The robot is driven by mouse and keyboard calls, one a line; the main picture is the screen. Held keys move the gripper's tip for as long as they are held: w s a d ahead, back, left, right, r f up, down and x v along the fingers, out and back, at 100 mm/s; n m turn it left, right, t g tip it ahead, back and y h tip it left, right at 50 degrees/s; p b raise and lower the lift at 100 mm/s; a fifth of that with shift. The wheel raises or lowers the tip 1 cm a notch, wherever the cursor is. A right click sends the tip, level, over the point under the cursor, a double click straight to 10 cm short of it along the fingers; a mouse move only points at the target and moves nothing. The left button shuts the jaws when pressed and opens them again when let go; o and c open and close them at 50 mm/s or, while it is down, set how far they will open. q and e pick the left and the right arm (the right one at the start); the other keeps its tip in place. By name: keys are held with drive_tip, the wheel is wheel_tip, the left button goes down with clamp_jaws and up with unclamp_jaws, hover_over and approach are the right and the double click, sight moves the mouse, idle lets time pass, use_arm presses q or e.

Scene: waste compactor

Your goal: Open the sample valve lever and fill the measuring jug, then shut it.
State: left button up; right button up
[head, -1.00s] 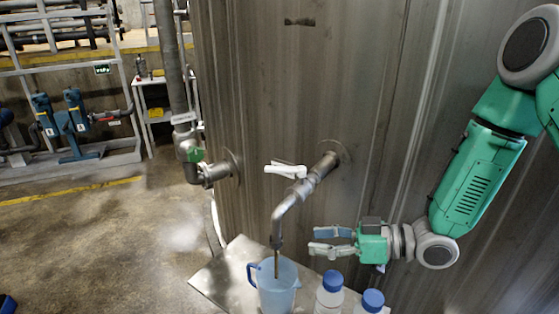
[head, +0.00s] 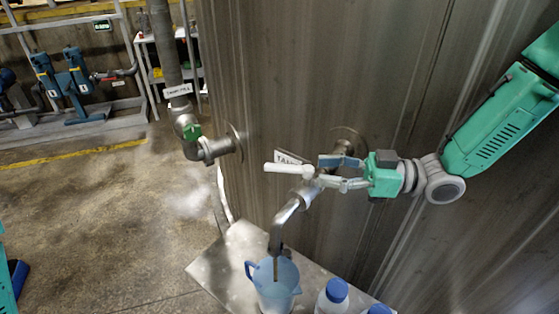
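The sample valve's white lever (head: 284,168) points left from the valve on a bent metal pipe (head: 290,212) coming out of the tank wall. My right gripper (head: 320,171) is at the lever's pivot end, its fingers apart. I cannot tell whether they touch the lever or valve. The translucent blue measuring jug (head: 272,290) stands under the spout, handle to the left. A thin dark line runs from the spout into the jug; I cannot tell whether it is tube or liquid. My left gripper is not seen; a green piece of my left arm shows at the left edge.
Two blue-capped bottles (head: 333,296) stand right of the jug on a metal shelf (head: 222,268). A second pipe with a green valve (head: 191,132) leaves the tank at left. A label sits behind the lever. The floor at left is clear.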

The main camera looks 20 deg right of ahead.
sight(279, 165)
drive_tip(key=x, duration=0.5)
drive_tip(key=shift+w+a+p, duration=0.25)
drive_tip(key=shift+p, duration=0.1)
drive_tip(key=shift+w+a+f+p, duration=0.2)
drive_tip(key=shift+w+a+p, duration=0.1)
drive_tip(key=shift+w+a, duration=0.55)
drive_tip(key=shift+a, duration=0.05)
drive_tip(key=shift+a+r, duration=0.15)
drive_tip(key=shift+a, duration=0.95)
drive_tip(key=c, duration=0.6)
drive_tip(key=shift+d, duration=0.15)
clamp_jaws()
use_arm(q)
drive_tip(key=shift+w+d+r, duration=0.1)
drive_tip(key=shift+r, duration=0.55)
use_arm(e)
drive_tip(key=shift+w+d, duration=0.1)
drive_tip(key=shift+d, duration=0.05)
